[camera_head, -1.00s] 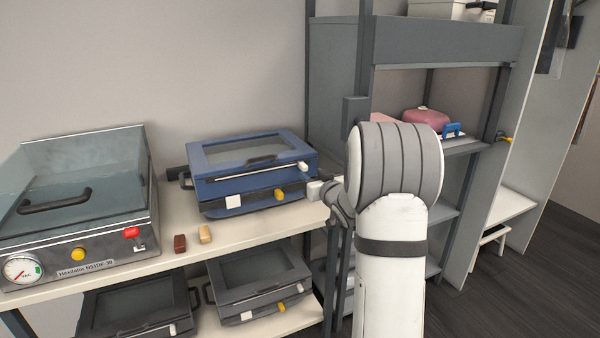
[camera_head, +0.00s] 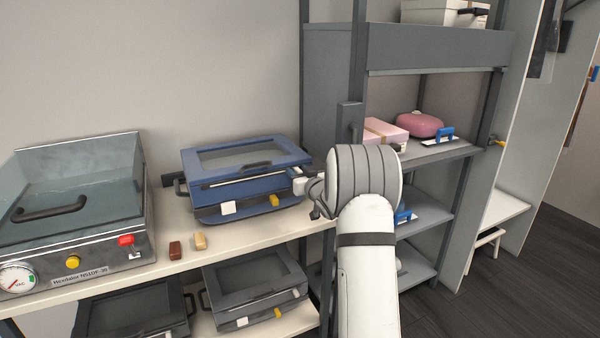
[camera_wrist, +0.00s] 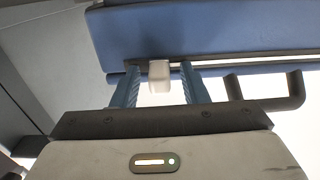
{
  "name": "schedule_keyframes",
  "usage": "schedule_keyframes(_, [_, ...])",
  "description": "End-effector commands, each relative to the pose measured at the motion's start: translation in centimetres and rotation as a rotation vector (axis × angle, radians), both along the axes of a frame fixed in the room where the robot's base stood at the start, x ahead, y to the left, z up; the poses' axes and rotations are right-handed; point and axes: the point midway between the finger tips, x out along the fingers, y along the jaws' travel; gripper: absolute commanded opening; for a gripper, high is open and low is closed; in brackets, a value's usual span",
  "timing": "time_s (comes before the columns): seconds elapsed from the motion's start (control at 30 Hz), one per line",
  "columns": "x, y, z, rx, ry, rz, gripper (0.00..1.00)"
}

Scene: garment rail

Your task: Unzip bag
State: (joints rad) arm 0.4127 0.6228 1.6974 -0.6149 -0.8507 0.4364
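The blue bag (camera_head: 238,172) is a boxy case with a window in its lid, lying on the white shelf top. A pale zip line runs along its front, with a white zip pull (camera_head: 299,184) at the right end. In the wrist view the white pull (camera_wrist: 159,76) sits between the two blue fingers of my gripper (camera_wrist: 158,88), with a gap visible on both sides. My gripper (camera_head: 312,192) is at the bag's right front corner in the head view, partly hidden by my arm.
A clear-lidded vacuum box (camera_head: 70,215) stands at left. A brown block (camera_head: 175,250) and a tan block (camera_head: 200,241) lie in front. Grey cases (camera_head: 255,290) are on the shelf below. A grey rack (camera_head: 345,115) with pink items (camera_head: 419,125) stands close at right.

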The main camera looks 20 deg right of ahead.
Motion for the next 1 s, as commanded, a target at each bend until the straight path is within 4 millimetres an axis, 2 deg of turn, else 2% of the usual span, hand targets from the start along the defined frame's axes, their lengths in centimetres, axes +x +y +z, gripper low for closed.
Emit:
schedule_keyframes(0.07, [-0.02,-0.01,0.01,0.0,0.0,0.0,0.38])
schedule_keyframes(0.53, [-0.06,-0.07,0.01,0.0,0.0,-0.001,0.0])
schedule_keyframes(0.77, [-0.08,-0.1,0.0,0.0,0.0,-0.001,0.0])
schedule_keyframes(0.8, [-0.11,-0.64,-0.01,-0.001,0.0,-0.004,0.0])
schedule_keyframes(1.0, [-0.32,-0.28,-0.11,-0.001,0.0,-0.011,0.0])
